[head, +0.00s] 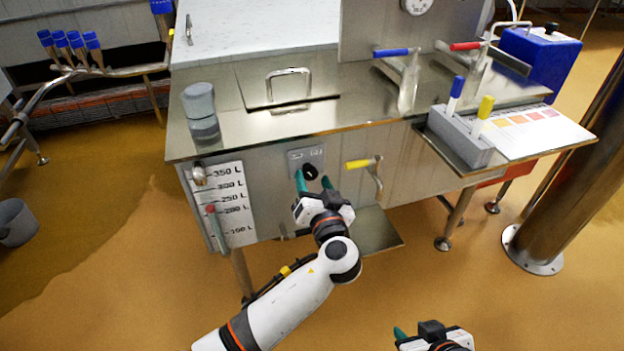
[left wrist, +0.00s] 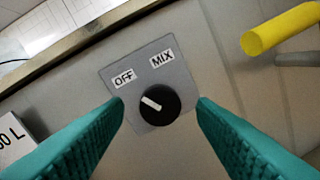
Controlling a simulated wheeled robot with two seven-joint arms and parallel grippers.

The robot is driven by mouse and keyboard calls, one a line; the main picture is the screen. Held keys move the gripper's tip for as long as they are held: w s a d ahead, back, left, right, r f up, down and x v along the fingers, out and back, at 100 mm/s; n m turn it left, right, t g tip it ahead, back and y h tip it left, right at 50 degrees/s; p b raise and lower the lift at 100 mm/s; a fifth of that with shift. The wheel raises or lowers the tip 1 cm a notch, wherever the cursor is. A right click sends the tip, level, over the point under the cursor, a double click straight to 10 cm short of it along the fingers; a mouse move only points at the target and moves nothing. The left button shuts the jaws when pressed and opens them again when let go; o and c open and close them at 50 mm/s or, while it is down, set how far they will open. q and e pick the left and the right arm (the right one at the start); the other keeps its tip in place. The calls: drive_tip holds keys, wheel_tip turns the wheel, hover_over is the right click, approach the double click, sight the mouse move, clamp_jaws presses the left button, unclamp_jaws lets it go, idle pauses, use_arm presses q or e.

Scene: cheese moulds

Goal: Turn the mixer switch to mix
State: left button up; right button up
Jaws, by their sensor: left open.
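The mixer switch is a round black knob (left wrist: 160,104) on a grey plate (left wrist: 132,79) labelled OFF and MIX. Its white mark points up and left, toward the OFF label. In the head view the knob (head: 310,172) sits on the front panel of the steel vat. My left gripper (head: 313,181) is open in front of it, with one teal finger to each side. In the left wrist view the fingers (left wrist: 160,112) stand apart from the knob, with nothing between them but the knob beyond. My right gripper (head: 402,333) is partly in view at the bottom edge, its fingers mostly hidden.
A yellow-handled valve (head: 360,163) sticks out just right of the switch plate. A litre scale (head: 231,203) is on the panel to the left. A grey jar (head: 200,103) stands on the vat's top. A side shelf holds a pen block (head: 462,137) and colour chart.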

use_arm(q)
drive_tip(key=shift+x, duration=0.95)
use_arm(e)
drive_tip(key=shift+w+a+r+t, duration=0.15)
drive_tip(key=shift+w+r+t, duration=0.15)
drive_tip(key=shift+w, duration=0.1)
use_arm(q)
drive_tip(key=shift+c, duration=0.2)
drive_tip(key=c, duration=0.9)
drive_tip(key=m+p, duration=0.2)
drive_tip(key=m, duration=0.1)
drive_tip(key=shift+r+m+g, duration=0.15)
drive_tip(key=shift+m+g, duration=0.15)
drive_tip(key=shift+m, duration=0.1)
drive_tip(key=m+p, duration=0.2)
drive_tip(key=shift+m, duration=0.3)
use_arm(e)
drive_tip(key=s+d+g+h, duration=0.1)
drive_tip(key=s+d+g, duration=0.2)
drive_tip(key=s+g, duration=0.35)
use_arm(q)
drive_tip(key=m+p, duration=0.3)
drive_tip(key=m, duration=0.1)
drive_tip(key=shift+m+y, duration=0.4)
drive_tip(key=shift+m, duration=0.2)
use_arm(e)
wheel_tip(320, 180, down, 14)
drive_tip(key=shift+a+r+t, duration=0.25)
drive_tip(key=shift+a+t, duration=0.1)
drive_tip(key=shift+a, duration=0.1)
